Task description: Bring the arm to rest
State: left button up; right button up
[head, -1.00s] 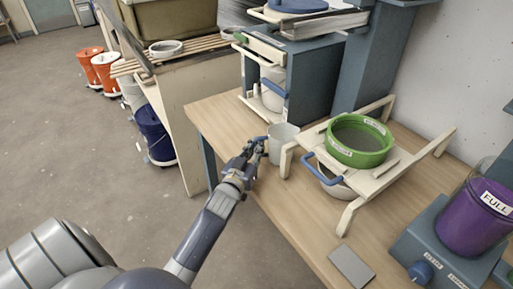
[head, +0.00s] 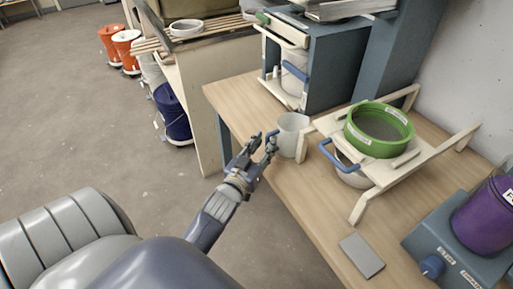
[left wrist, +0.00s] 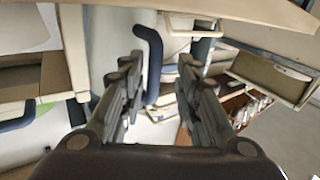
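My left gripper (head: 262,143) is just off the table's near edge, beside a white jug (head: 293,135) that stands upright on the wooden table (head: 237,98). In the left wrist view my left gripper (left wrist: 165,75) has its two fingers spread apart with nothing clasped. The jug's blue handle (left wrist: 152,62) shows between and beyond the fingers; I cannot tell whether they touch it. My right gripper is in neither view.
A green sieve (head: 378,131) sits on a wooden stand over a white bucket with a blue handle (head: 340,153). A grey slab (head: 361,255) and a purple bucket (head: 487,216) are to the right. Open floor (head: 85,145) lies on the left.

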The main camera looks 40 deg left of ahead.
pick_arm(q)
jog(key=s, duration=0.2)
jog(key=s+d, duration=0.1)
jog(key=s, duration=0.1)
jog(key=shift+s, duration=0.35)
jog(key=shift+r, duration=0.1)
